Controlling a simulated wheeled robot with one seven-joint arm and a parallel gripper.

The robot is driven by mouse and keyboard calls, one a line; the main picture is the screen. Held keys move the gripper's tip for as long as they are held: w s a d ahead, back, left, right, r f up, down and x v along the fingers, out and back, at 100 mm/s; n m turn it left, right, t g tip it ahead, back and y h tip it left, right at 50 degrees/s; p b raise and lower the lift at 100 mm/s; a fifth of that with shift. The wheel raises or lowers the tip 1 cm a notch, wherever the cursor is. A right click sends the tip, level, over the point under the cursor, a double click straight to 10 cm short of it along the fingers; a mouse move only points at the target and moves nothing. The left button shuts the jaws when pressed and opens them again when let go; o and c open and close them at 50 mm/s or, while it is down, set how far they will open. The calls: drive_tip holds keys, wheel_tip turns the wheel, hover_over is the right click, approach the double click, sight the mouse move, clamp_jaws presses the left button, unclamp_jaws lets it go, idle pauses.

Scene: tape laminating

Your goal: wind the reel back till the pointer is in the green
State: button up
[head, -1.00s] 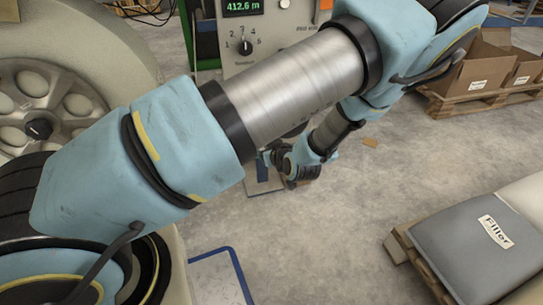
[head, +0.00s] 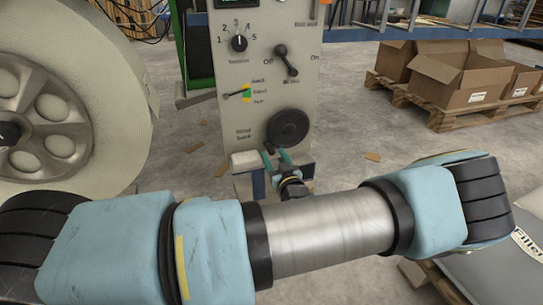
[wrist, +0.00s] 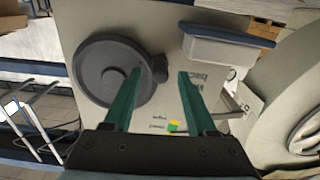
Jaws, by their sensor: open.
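The dark round winding wheel (head: 290,128) sits low on the machine's front panel, under a lever gauge. In the wrist view the wheel (wrist: 95,75) has a dark knob (wrist: 157,68) on its rim. My gripper (head: 277,154) is open, just below the wheel; its green fingers (wrist: 160,73) show either side of the knob, and I cannot tell if they touch it. The gauge (head: 246,92) has yellow and green bands. Its thin pointer (head: 232,94) reaches right to the bands; the exact band is too small to tell. The large pale reel (head: 110,50) stands left.
A tension knob (head: 239,43) and a brake lever (head: 287,60) sit above on the panel (head: 265,90). A pale block (head: 243,160) juts out near the gripper. Cardboard boxes (head: 455,80) on a pallet stand right. Floor between is mostly clear.

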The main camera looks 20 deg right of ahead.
drive_tip(key=shift+w+d, duration=0.15)
drive_tip(key=shift+w, duration=1.25)
drive_tip(key=shift+c, duration=0.2)
clamp_jaws()
